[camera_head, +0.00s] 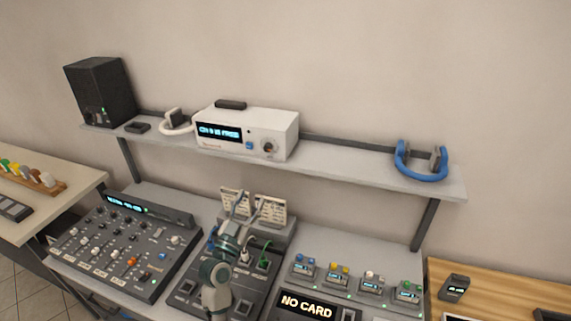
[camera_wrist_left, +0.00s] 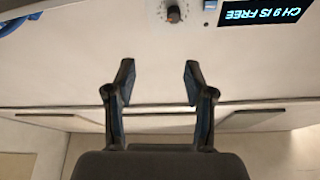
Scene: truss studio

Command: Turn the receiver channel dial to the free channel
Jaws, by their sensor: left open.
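The receiver is a white box (camera_head: 280,128) on the wall shelf. Its lit display (camera_head: 219,132) appears inverted in the left wrist view (camera_wrist_left: 262,14), where it reads "CH 9 IS FREE". The round channel dial (camera_head: 269,147) is at the right of the receiver front. My left gripper (camera_head: 250,203) is open and empty, below the shelf and apart from the dial. My right gripper is not in view.
The shelf (camera_head: 340,160) also holds a black speaker (camera_head: 98,90), white headphones (camera_head: 176,122) and blue headphones (camera_head: 422,168). Below are a mixing console (camera_head: 125,240), a card stand (camera_head: 253,208) beside my gripper and a "NO CARD" panel (camera_head: 307,306).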

